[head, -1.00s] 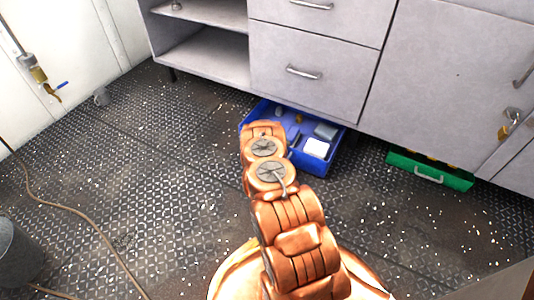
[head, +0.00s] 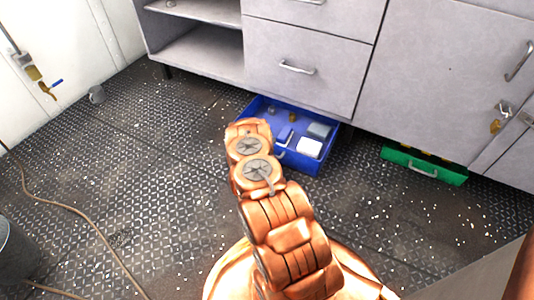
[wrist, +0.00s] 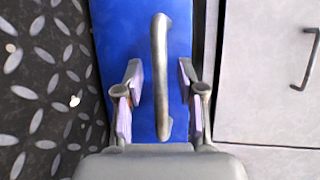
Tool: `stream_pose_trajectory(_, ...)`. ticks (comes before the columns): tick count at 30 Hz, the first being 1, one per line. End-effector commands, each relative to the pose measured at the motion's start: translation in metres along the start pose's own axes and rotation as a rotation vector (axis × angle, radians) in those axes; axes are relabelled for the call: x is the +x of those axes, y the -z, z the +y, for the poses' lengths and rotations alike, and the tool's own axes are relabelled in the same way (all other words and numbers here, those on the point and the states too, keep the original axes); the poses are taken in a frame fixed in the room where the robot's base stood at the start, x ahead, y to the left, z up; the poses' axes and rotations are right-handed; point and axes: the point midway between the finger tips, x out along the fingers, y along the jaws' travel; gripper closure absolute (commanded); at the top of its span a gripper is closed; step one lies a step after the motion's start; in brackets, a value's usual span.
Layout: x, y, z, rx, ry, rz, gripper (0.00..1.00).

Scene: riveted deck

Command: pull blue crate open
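The blue crate (head: 301,164) sits on the floor under the grey cabinet, partly out, with its open top and contents showing in the head view. In the wrist view its blue front (wrist: 183,22) fills the middle, with an upright silver bar handle (wrist: 160,75) on it. My gripper (wrist: 160,80) is open, with one finger on each side of the handle and a gap visible on both sides. In the head view my arm covers the crate's near left part and hides my fingers.
A green crate (head: 397,163) with a handle lies under the cabinet to the right. The grey cabinet (head: 310,85) stands over both crates. A cable (head: 75,212) and a bucket (head: 12,250) are on the left.

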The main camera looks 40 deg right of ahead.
Motion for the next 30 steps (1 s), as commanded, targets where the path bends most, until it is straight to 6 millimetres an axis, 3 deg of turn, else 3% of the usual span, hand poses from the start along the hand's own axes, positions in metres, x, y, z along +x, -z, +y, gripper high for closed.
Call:
stream_pose_trajectory(11,-0.005,0.000,0.000,0.000,0.000,0.000,0.61)
stream_pose_trajectory(30,-0.084,0.000,0.001,-0.001,-0.003,0.001,0.61)
